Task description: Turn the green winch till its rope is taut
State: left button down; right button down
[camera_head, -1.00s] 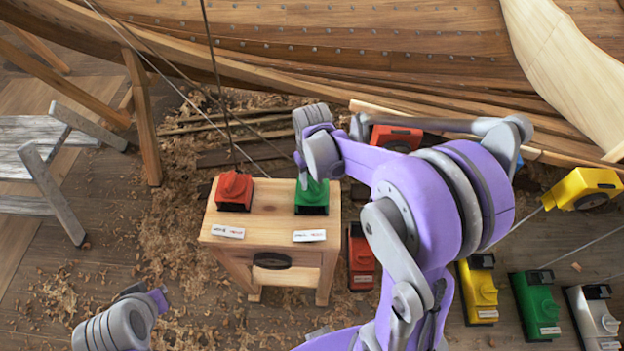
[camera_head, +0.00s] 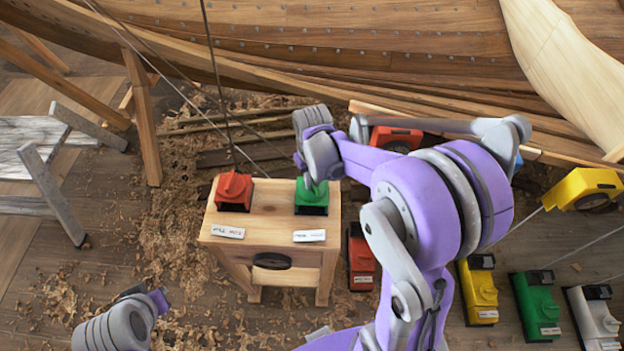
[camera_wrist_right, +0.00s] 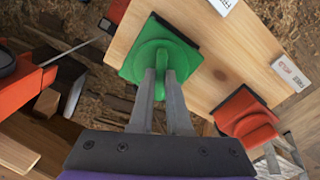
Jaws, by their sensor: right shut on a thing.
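The green winch (camera_head: 311,198) sits on the right part of a wooden stand's top, with a white label in front of it. My right gripper (camera_head: 307,183) comes down on it from above. In the right wrist view the two grey fingers (camera_wrist_right: 166,72) are closed on the raised grip of the green winch (camera_wrist_right: 185,48). Thin ropes rise from the stand toward the hull at upper left. My arm hides where the green winch's rope begins, and I cannot tell how taut it is. My left gripper (camera_head: 150,302) is at the lower left, away from the stand; its jaws are unclear.
A red winch (camera_head: 234,190) stands left of the green one on the same wooden stand (camera_head: 262,228); it also shows in the right wrist view (camera_wrist_right: 245,112). Yellow (camera_head: 480,290), green (camera_head: 538,305) and white (camera_head: 594,315) units stand on the floor at right. A trestle is at left.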

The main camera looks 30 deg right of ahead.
pick_arm(q)
jog(key=shift+s+f, duration=0.1)
jog(key=shift+f, duration=0.05)
pick_arm(e)
jog(key=m+b, duration=0.1)
jog(key=m, duration=0.1)
jog(key=shift+f+m, duration=0.1)
jog(key=shift+m, duration=0.3)
pick_arm(q)
jog(key=shift+s+f+b, duration=0.35)
jog(key=shift+s+f, duration=0.05)
jog(key=shift+f, duration=0.45)
jog(key=shift+s+f+b, duration=0.35)
jog(key=shift+f, duration=0.45)
pick_arm(e)
jog(key=shift+m, duration=2)
jog(key=c, duration=0.9)
grip_release()
jog(key=shift+r, duration=0.25)
